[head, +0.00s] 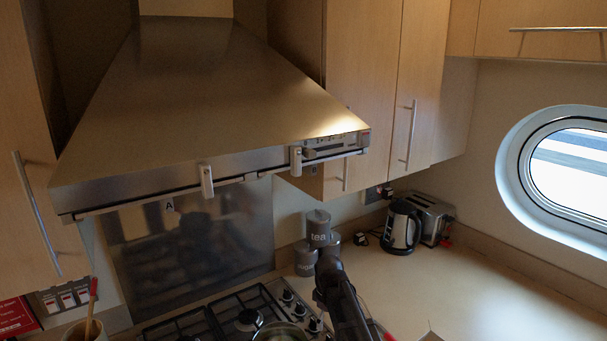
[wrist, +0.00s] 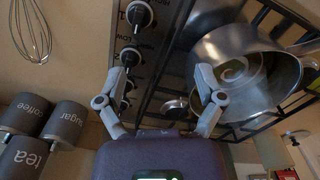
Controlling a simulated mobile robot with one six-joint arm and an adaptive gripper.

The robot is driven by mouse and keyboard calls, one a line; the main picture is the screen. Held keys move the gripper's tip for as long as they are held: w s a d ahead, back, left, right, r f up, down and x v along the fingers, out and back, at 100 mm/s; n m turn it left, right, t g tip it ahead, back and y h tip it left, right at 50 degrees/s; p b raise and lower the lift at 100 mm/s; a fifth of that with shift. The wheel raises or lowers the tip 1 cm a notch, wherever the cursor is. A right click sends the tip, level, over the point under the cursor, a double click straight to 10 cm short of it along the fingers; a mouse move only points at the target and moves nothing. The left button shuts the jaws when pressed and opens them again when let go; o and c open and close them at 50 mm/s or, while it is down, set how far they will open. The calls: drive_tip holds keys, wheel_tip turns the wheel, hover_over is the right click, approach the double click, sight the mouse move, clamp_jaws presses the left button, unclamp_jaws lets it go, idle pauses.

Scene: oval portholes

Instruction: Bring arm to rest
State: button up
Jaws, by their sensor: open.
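My arm (head: 341,295) rises from the bottom edge in the head view, over the right side of the hob and in front of the grey canisters. In the wrist view my gripper (wrist: 161,77) is open, its two fingers wide apart with nothing between them. The hob knobs show beside and beyond the left finger. A shiny metal pot (wrist: 235,70) stands on the hob grate beyond the right finger. My gripper's fingers cannot be made out in the head view.
Canisters marked tea (wrist: 24,158), sugar (wrist: 66,122) and coffee (wrist: 27,114) stand left in the wrist view. In the head view the extractor hood (head: 200,100) hangs over the hob (head: 235,315). A kettle (head: 401,228) and toaster (head: 430,217) stand behind clear worktop (head: 490,290).

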drive_tip(key=s+d+f+m+b, duration=0.4)
drive_tip(key=s+d+m, duration=0.6)
drive_tip(key=s, duration=0.5)
drive_tip(key=shift+d+f+m, duration=0.2)
drive_tip(key=shift+m, duration=0.3)
